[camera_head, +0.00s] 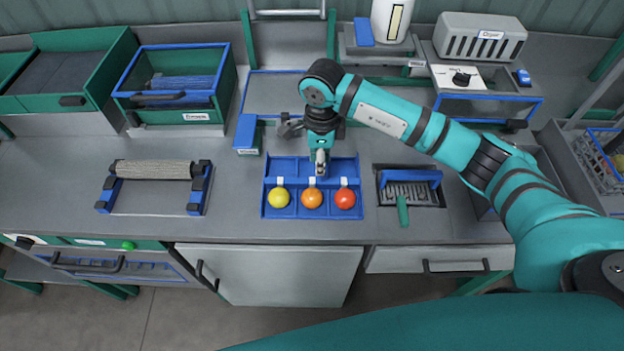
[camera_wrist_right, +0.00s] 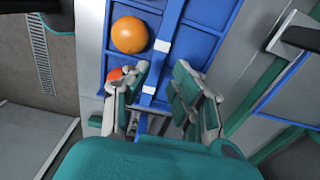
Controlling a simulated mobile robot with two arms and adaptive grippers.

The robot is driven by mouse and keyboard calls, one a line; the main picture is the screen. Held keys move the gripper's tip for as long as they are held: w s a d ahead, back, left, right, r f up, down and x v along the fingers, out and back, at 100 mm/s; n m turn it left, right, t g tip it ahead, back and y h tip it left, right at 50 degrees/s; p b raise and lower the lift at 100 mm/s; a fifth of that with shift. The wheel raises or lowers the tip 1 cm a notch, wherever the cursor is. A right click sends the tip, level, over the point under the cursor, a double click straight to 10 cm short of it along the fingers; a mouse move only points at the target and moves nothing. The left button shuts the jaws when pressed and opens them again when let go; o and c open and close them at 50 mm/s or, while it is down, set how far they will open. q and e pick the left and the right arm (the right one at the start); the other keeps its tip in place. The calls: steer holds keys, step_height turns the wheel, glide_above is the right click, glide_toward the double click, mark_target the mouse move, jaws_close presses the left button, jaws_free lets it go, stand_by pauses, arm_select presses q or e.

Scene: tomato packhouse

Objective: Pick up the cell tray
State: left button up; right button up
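The blue cell tray (camera_head: 312,212) lies flat on the grey worktop. Its front cells hold a yellow tomato (camera_head: 279,197), an orange tomato (camera_head: 312,198) and a red tomato (camera_head: 345,198), each with a white tag behind it on the middle divider. My right gripper (camera_head: 320,170) points down over the tray's middle. In the right wrist view its two fingers (camera_wrist_right: 160,88) are apart, one on each side of the blue divider (camera_wrist_right: 172,22). Contact with the divider cannot be told. The orange tomato (camera_wrist_right: 130,35) is clear there; a finger partly hides the red one. My left gripper is out of view.
A roller stand (camera_head: 153,171) is left of the tray; a brush in a recessed holder (camera_head: 408,190) is to the right. A small blue-and-green box (camera_head: 248,134) sits behind left. Worktop between the roller stand and tray is clear.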

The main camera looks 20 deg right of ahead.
mark_target(319, 181)
steer(key=shift+f, duration=0.65)
step_height(319, 181, down, 4)
steer(key=p, duration=0.2)
steer(key=shift+s+p, duration=0.15)
steer(key=shift+p, duration=0.2)
steer(key=shift+f, duration=0.6)
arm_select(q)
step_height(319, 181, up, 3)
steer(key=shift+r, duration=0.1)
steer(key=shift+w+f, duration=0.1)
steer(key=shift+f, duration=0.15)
arm_select(e)
steer(key=shift+f, duration=0.2)
steer(key=shift+c, duration=0.2)
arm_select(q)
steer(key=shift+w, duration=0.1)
arm_select(e)
jaws_close()
